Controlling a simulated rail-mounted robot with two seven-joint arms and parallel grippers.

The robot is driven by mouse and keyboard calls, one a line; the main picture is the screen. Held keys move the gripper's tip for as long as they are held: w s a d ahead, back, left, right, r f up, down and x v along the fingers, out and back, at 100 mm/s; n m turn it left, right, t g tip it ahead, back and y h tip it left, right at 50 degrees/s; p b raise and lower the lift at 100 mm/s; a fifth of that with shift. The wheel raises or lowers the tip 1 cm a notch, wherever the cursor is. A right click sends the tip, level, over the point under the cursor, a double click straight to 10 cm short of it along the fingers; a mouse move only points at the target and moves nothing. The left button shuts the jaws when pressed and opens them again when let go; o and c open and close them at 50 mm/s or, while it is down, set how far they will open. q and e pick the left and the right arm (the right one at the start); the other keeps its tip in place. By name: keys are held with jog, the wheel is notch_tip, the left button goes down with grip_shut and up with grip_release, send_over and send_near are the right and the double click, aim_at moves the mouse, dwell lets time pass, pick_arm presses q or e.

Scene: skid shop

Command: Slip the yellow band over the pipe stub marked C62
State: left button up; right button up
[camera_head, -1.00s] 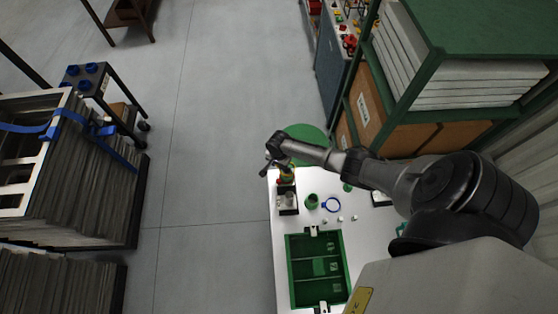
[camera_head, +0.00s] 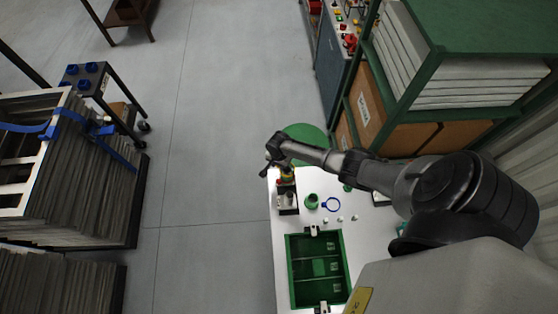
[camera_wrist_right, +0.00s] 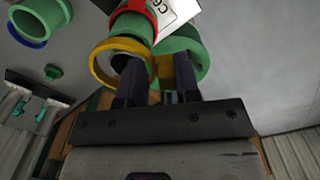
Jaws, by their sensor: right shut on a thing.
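My right gripper (camera_wrist_right: 158,85) is shut on the yellow band (camera_wrist_right: 97,66), a ring whose thick yellow part shows between the fingers. The ring's opening lies at the end of a green pipe stub (camera_wrist_right: 131,27) that carries a red band (camera_wrist_right: 146,12). I cannot tell whether the yellow band is around this stub or only in front of it. A white label (camera_wrist_right: 178,14) beside it reads "C6", with the rest cut off. In the head view my right gripper (camera_head: 270,167) is at the far left corner of the white table. My left gripper is not in view.
A green shelf (camera_head: 480,28) with boxes stands at the right.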

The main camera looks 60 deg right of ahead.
jog(key=shift+f, duration=0.2)
jog(key=o, duration=0.9)
jog(key=shift+o, duration=0.3)
jog(key=o, duration=0.3)
jog(key=shift+f, duration=0.1)
jog(key=shift+o, duration=0.3)
jog(key=shift+d, duration=0.1)
jog(key=shift+s, duration=0.1)
